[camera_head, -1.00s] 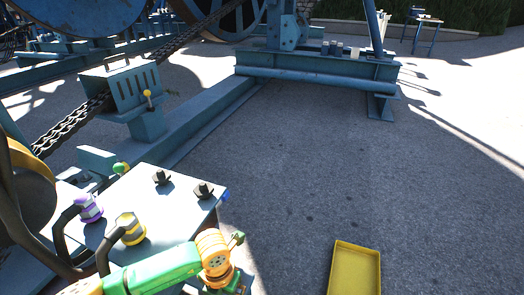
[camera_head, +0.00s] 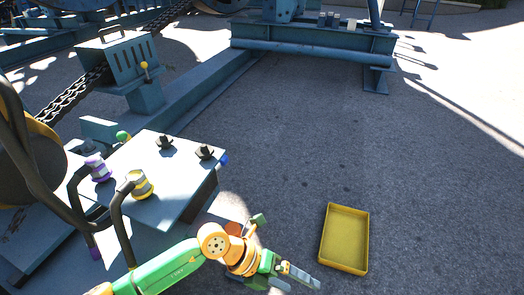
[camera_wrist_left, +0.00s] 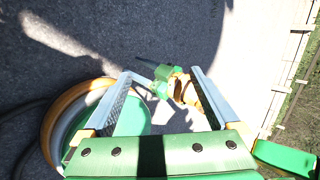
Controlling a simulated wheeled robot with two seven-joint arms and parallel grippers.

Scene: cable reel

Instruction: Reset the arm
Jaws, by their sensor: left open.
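My left arm comes in at the bottom of the head view, green and orange. Its gripper (camera_head: 300,282) points right and down, with its grey fingers apart and nothing seen between them. It is right of the blue-grey box and below left of the yellow tray. In the left wrist view the two long grey fingers (camera_wrist_left: 160,73) stand wide apart over the pavement. Beyond them is a small green and orange part with grey pieces (camera_wrist_left: 170,85); it looks like my right gripper, but its jaws are too small to read. The head view does not show my right gripper.
The yellow tray (camera_head: 345,238) lies empty on the pavement. The blue-grey box (camera_head: 150,180) carries black knobs (camera_head: 205,152), and a purple-banded connector (camera_head: 98,168) and yellow-banded connector (camera_head: 140,184) on dark cables. A blue steel frame (camera_head: 310,50) stands behind. Middle pavement is clear.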

